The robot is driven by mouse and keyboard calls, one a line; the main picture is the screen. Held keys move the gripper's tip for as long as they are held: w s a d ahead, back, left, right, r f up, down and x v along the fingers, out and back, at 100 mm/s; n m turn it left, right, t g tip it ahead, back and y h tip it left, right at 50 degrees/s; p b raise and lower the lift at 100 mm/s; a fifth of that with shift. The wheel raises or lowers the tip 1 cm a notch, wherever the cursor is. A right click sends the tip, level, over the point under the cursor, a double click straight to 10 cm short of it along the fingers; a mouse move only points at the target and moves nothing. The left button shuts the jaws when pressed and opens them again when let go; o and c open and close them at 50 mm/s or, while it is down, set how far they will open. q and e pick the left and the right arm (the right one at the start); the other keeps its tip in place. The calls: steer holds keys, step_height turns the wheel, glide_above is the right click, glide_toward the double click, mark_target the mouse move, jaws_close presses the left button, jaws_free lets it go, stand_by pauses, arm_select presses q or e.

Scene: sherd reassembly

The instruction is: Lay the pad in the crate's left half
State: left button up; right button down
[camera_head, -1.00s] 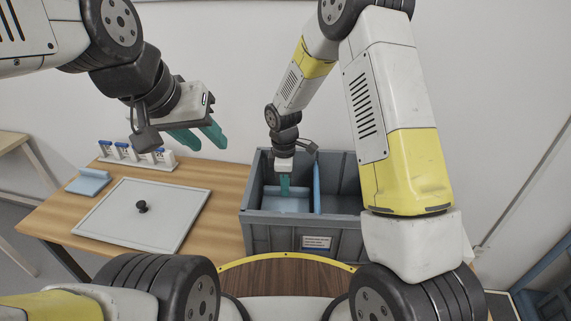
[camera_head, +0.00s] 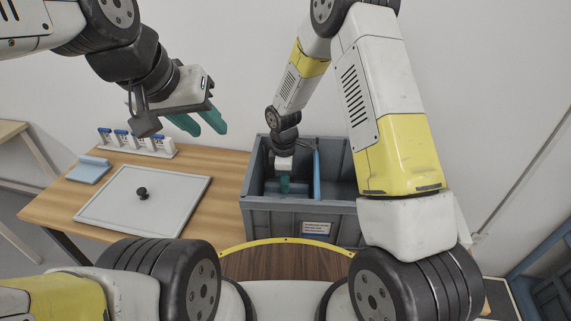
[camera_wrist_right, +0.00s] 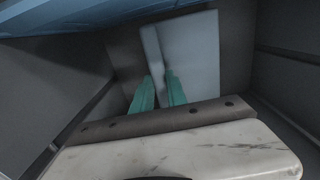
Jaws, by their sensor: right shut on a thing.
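The crate (camera_head: 290,218) is grey, with a blue divider (camera_head: 317,175) between its halves. My right gripper (camera_head: 284,188) reaches down into the left half. In the right wrist view its teal fingers (camera_wrist_right: 160,92) are shut on the raised rib of the pale blue-grey pad (camera_wrist_right: 196,52). The pad is low inside the left half, and in the head view the crate's front wall and the gripper hide most of it. I cannot tell whether it touches the floor. My left gripper (camera_head: 203,123) is open and empty, above the table's left part.
A pale flat panel with a black knob (camera_head: 142,193) lies on the wooden table (camera_head: 205,165) left of the crate. A second light blue ribbed piece (camera_head: 88,171) lies at the table's left edge. A white rack with blue-topped items (camera_head: 137,147) stands behind the panel.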

steer(key=shift+f, duration=0.6)
steer(key=c, duration=1.3)
jaws_free()
steer(key=shift+o, duration=0.2)
step_height(320, 180, up, 12)
